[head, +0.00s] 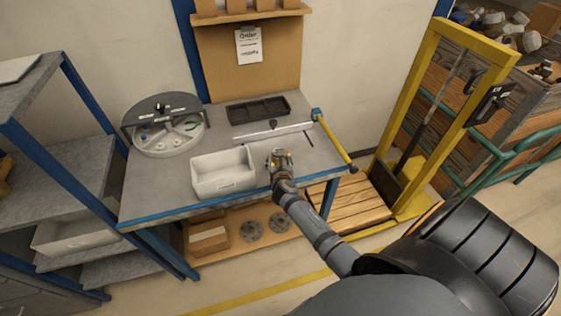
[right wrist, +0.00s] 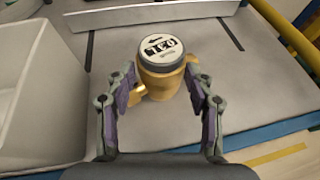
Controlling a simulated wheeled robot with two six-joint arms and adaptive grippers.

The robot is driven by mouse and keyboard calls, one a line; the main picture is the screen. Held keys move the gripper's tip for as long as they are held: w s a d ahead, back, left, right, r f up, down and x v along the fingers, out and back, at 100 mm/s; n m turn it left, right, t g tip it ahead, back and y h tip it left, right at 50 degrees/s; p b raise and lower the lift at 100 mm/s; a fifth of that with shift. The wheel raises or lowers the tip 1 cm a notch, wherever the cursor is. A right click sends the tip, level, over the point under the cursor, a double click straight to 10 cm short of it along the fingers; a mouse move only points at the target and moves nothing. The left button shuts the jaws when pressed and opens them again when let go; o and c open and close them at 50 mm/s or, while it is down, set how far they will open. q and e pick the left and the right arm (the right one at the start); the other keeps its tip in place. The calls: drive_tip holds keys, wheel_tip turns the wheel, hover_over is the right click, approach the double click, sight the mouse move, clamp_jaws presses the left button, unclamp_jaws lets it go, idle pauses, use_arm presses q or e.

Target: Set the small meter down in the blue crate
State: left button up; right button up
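The small meter (right wrist: 162,66) has a yellow-brass body and a round grey-rimmed dial with dark print. It stands upright on the grey workbench in the right wrist view. My right gripper (right wrist: 161,80) is open, with one finger on each side of the meter and small gaps beside its body. In the head view, my right gripper (head: 281,160) is at the bench's front, just right of a whitish bin, and mostly covers the meter. I see no blue crate. My left gripper is not in view.
The open whitish bin (head: 223,174) stands on the bench; its wall (right wrist: 45,100) fills the left of the right wrist view. A round grey tray (head: 168,138), a black divided tray (head: 258,110) and a yellow-handled tool (head: 335,140) are around it. A yellow frame (head: 425,110) stands at right.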

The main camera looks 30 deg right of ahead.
drive_tip(key=shift+o, duration=1.1)
drive_tip(key=shift+a+r, duration=0.2)
drive_tip(key=shift+a, duration=0.05)
drive_tip(key=shift+o, duration=0.4)
drive_tip(key=shift+a, duration=0.1)
drive_tip(key=shift+d+f, duration=0.15)
drive_tip(key=shift+d, duration=0.15)
drive_tip(key=shift+s+a, duration=0.2)
drive_tip(key=shift+s, duration=0.05)
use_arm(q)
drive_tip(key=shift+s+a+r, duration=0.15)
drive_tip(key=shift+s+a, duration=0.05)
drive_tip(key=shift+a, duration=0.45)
use_arm(e)
drive_tip(key=v, duration=1.1)
drive_tip(key=shift+r, duration=0.3)
drive_tip(key=shift+s, duration=0.1)
